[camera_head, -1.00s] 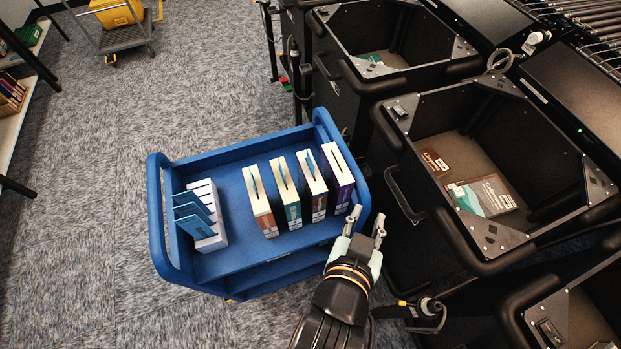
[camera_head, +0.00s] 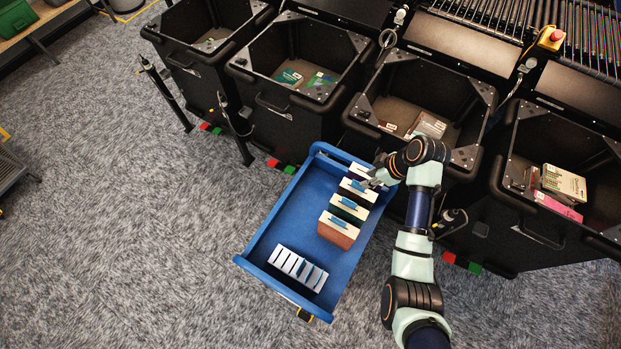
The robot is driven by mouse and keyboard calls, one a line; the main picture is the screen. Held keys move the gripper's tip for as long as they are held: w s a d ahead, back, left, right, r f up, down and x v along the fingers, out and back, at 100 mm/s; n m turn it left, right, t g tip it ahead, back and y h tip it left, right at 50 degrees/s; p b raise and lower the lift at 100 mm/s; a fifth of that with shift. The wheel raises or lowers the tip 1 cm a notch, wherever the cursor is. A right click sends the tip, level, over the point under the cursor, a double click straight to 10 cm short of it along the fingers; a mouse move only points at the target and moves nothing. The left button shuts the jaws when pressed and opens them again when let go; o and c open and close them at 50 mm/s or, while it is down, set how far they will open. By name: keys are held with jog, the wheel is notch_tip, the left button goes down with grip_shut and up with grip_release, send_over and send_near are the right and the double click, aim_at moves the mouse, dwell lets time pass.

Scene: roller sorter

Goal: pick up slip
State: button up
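The blue cart (camera_head: 268,236) holds a row of upright white-topped boxes or books. Blue slips show in the tops of several: the brown one (camera_head: 336,229), the green one (camera_head: 349,207) and the one beyond it (camera_head: 358,189). The far purple one (camera_head: 356,171) is partly covered by my gripper. A white slotted holder (camera_head: 287,261) at the cart's near end has at least one blue slip (camera_head: 302,268) in it. My gripper (camera_head: 371,182) is over the far boxes at the cart's right side. Its fingers are small and partly hidden, so opening and contact are unclear.
Black bins stand in a row behind and right of the cart: a bin with green books (camera_head: 303,82), one with brown and white books (camera_head: 410,122), and one with yellow and pink books (camera_head: 560,190). Carpet (camera_head: 150,220) on the left is clear.

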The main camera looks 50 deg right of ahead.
jog(key=shift+s+d+x, duration=0.1)
jog(key=shift+d+x, duration=0.05)
jog(key=shift+x, duration=1.8)
jog(key=shift+s+d+x, duration=0.1)
jog(key=shift+x, duration=1.85)
grip_shut()
